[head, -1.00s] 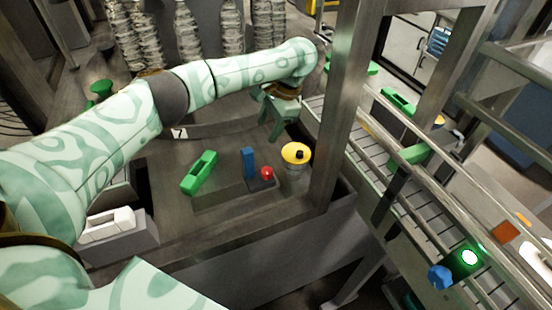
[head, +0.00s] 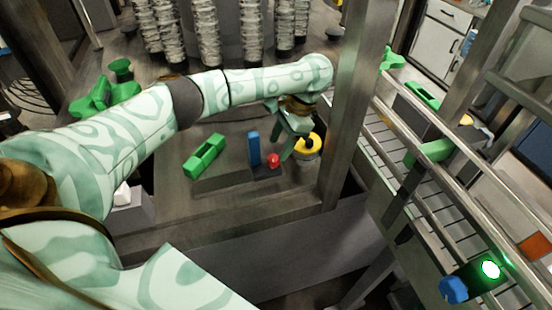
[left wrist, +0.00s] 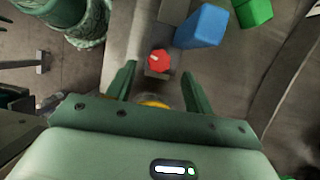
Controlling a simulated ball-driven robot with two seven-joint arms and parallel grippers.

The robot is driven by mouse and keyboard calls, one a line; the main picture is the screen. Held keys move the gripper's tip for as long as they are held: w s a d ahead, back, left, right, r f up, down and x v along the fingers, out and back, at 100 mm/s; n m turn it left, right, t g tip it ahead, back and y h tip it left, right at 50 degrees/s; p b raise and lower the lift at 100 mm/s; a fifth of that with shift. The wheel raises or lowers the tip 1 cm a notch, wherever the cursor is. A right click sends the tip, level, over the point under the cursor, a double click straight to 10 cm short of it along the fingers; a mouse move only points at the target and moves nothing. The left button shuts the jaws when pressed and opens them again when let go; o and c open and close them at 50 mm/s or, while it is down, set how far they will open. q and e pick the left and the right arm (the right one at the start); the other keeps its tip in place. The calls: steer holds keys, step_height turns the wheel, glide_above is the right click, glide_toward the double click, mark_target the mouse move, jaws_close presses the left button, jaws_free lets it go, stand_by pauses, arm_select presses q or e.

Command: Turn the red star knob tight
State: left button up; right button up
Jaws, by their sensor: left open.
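The red star knob (head: 273,160) sits at the foot of an upright blue block on the grey machine top. It also shows in the left wrist view (left wrist: 158,61), just beyond the fingertips and roughly centred between them. My left gripper (head: 287,157) is open, just right of the knob in the head view, with its fingers pointing down. Its two fingers stand apart in the left wrist view (left wrist: 158,78), with nothing held between them. I cannot tell if a finger touches the knob. My right gripper is not in view.
The blue block (head: 254,148) stands close left of the knob. A green handle (head: 204,155) lies further left. A black-topped yellow cap (head: 308,145) is right behind my gripper. A metal post (head: 345,110) and a roller conveyor (head: 385,150) stand to the right.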

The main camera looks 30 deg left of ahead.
mark_target(273, 158)
arm_select(q)
steer(key=b+x, duration=0.1)
steer(key=x, duration=0.3)
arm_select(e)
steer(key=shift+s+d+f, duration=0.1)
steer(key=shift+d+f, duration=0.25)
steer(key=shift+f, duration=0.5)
